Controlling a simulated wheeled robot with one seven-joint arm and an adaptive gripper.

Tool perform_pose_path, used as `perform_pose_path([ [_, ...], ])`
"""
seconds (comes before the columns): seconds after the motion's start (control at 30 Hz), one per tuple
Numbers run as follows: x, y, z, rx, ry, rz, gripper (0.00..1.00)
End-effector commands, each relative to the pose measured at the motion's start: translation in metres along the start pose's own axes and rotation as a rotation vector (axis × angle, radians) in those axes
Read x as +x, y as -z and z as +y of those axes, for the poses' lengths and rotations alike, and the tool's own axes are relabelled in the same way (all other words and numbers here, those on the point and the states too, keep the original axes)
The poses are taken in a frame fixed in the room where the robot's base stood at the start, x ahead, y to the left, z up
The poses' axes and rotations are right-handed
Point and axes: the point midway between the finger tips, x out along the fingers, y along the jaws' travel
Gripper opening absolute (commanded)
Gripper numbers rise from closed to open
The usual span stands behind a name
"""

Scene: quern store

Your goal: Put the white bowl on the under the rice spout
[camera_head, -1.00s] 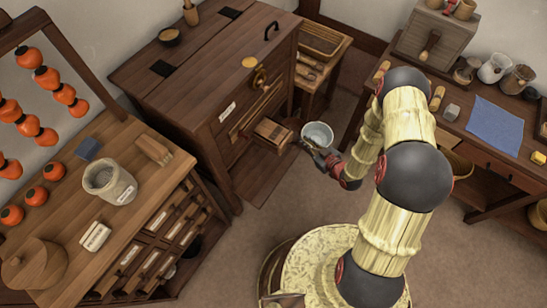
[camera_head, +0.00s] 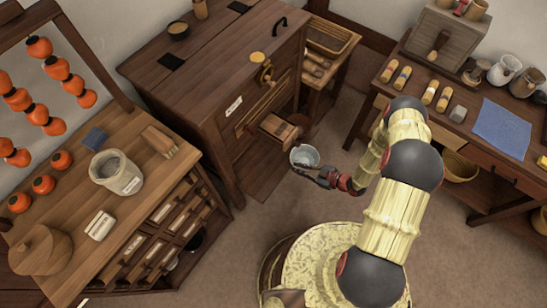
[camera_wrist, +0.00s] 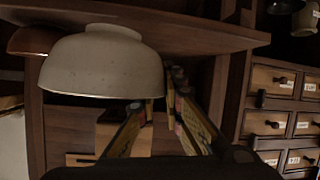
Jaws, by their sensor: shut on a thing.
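The white bowl (camera_head: 304,157) is held by my gripper (camera_head: 325,176) at its right side. In the wrist view the pale bowl (camera_wrist: 105,65) fills the upper left, with the gripper fingers (camera_wrist: 160,118) at its rim. The wooden rice spout (camera_head: 278,130) sticks out from the front of the dark wooden chest (camera_head: 215,75). In the head view the bowl shows just below and right of the spout's end, above a low wooden ledge (camera_head: 262,178). I cannot tell the height gap between bowl and ledge.
A drawer counter (camera_head: 150,190) with a jar (camera_head: 117,172) and orange fruit stands at the left. A side table (camera_head: 470,140) with a blue cloth (camera_head: 502,128) stands at the right. The brown floor (camera_head: 235,240) in front of the chest is clear.

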Motion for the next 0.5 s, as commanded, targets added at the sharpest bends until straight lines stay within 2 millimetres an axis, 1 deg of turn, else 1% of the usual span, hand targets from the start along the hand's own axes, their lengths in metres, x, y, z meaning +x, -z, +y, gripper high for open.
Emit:
perform_pose_path([
  [0.03,0.013,0.004,-0.001,-0.003,0.005,0.001,0.0],
  [0.4,0.091,0.037,0.005,-0.005,0.003,0.002,0.0],
  [0.5,0.109,0.045,0.006,-0.003,0.002,0.002,0.0],
])
